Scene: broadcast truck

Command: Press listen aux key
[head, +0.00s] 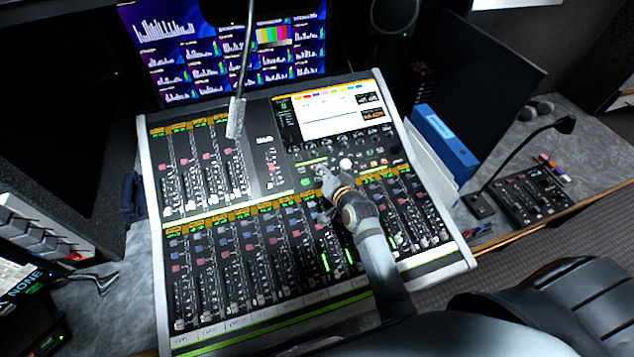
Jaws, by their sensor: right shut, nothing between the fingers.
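A large audio mixing console (157,230) lies tilted on the desk, with rows of faders and lit keys. Its small screen (330,112) is at the upper right of the panel. My right gripper (322,172) is shut and empty, over the middle of the console, close to a group of small keys below the screen. I cannot tell whether its tips touch a key. The key labels are too small to read, so I cannot tell which one is the listen aux key. The hand and forearm hide some faders and keys. My left gripper is not in view.
A gooseneck lamp or microphone (237,117) hangs over the console's upper left. Monitors (225,50) stand behind. A blue binder (445,142) stands to the right, and a small panel with a gooseneck microphone (530,192) sits farther right. A black chair (560,310) is at lower right.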

